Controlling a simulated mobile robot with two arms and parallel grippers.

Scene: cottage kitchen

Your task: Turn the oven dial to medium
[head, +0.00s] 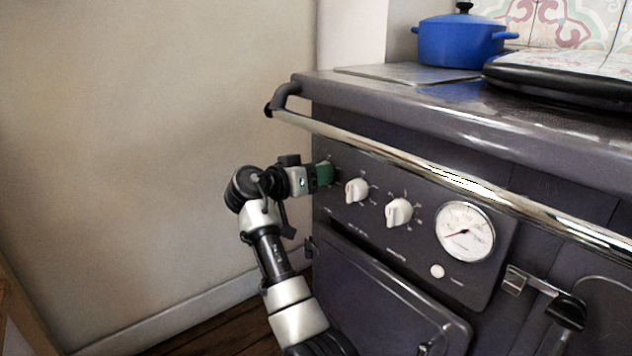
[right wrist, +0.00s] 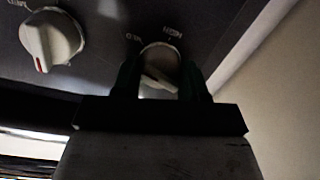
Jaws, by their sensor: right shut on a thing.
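The oven front carries a row of white dials on a dark panel (head: 335,218). My right gripper (head: 326,173) reaches the leftmost dial, which its green fingers hide in the head view. In the right wrist view that white dial (right wrist: 160,62) sits between the two dark fingers, and the gripper (right wrist: 160,85) is shut on it. Small white lettering shows around the dial, too blurred to read surely. Its exact setting is hard to tell. A neighbouring dial (head: 356,190) also shows in the right wrist view (right wrist: 50,40), with a red mark. My left gripper is out of view.
Another white dial (head: 398,212) and a round gauge (head: 465,231) are further right. A shiny rail (head: 430,174) runs above the panel. A blue pot (head: 462,42) stands on the stove top. Open floor and a bare wall (head: 140,130) lie to the left.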

